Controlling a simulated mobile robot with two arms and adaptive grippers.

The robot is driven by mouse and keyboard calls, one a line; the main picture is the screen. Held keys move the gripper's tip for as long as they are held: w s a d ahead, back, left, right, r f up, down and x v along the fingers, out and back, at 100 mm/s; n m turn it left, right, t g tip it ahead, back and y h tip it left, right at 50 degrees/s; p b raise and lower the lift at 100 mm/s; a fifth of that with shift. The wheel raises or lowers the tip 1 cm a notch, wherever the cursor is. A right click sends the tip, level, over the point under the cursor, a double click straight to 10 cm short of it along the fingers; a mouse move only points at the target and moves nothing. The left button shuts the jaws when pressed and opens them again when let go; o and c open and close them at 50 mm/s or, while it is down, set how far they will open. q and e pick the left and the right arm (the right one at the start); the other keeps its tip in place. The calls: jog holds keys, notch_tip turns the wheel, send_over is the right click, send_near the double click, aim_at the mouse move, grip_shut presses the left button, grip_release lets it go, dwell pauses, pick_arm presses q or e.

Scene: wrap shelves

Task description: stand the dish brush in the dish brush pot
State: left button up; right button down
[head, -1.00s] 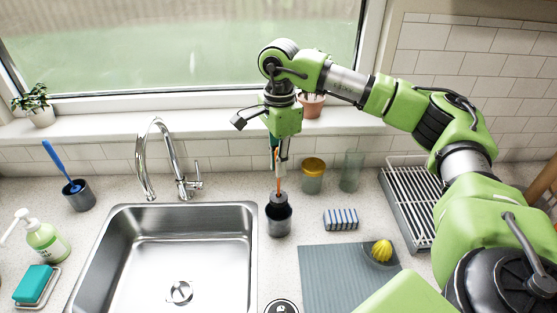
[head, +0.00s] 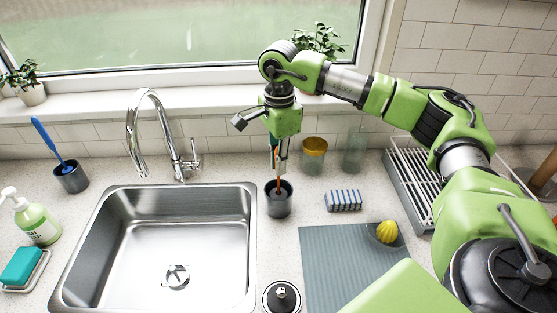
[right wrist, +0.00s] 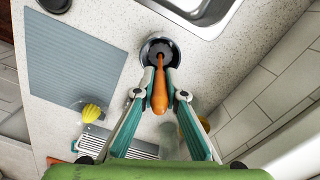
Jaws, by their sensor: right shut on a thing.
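The dish brush has an orange-brown handle (right wrist: 160,92) and a dark round head. My right gripper (head: 279,160) is shut on the handle from above, its fingers (right wrist: 160,98) on either side of it. The dish brush pot (head: 287,205) is a dark grey cup on the counter, right of the sink. The brush stands nearly upright with its head down inside the pot; in the right wrist view the pot's rim (right wrist: 147,41) surrounds the head. Whether the head touches the bottom is hidden. My left gripper is out of view.
The sink (head: 160,230) is at left. A blue brush (head: 47,139) stands in another dark pot (head: 72,180) at far left.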

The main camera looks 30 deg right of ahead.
jog(key=shift+f, duration=0.15)
jog(key=c, duration=2)
grip_release()
notch_tip(320, 180, up, 12)
jog(key=shift+d, duration=0.1)
